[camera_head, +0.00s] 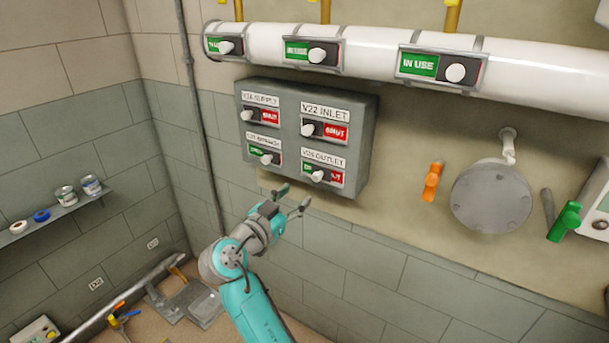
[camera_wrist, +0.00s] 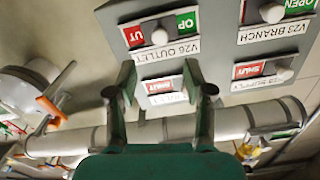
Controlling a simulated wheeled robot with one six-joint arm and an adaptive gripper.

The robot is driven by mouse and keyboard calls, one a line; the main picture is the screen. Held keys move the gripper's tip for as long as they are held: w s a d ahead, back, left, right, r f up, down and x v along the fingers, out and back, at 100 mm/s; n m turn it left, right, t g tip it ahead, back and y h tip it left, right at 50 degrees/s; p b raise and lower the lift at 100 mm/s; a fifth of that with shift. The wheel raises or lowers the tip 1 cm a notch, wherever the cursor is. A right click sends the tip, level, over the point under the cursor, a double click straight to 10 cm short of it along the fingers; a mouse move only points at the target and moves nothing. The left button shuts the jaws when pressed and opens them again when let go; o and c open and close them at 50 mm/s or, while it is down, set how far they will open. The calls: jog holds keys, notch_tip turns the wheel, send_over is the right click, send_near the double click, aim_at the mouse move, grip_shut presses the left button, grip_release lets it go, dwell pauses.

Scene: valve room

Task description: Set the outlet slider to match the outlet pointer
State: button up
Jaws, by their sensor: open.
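The V26 outlet slider (camera_head: 318,176) is at the lower right of the grey wall panel. Its white knob sits mid-slot, with part of the green field to its left and part of the red to its right. In the wrist view the slider (camera_wrist: 160,37) appears upside down at top centre. My gripper (camera_head: 292,197) is open and empty, below and left of the slider, apart from it. Its two fingers also show in the wrist view (camera_wrist: 160,82), spread with nothing between them. I cannot tell which thing is the outlet pointer.
The grey panel (camera_head: 362,135) also carries the V22 inlet slider (camera_head: 325,130), showing shut, plus supply and branch sliders. A white pipe (camera_head: 375,45) with sliding signs runs above. An orange handle (camera_head: 432,182), a round flange (camera_head: 492,197) and a green handle (camera_head: 565,222) are to the right.

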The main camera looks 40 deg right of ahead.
aim_at(315, 178)
jog(key=x, duration=1)
jog(key=shift+w+d, duration=0.15)
jog(key=shift+d, duration=0.2)
grip_shut()
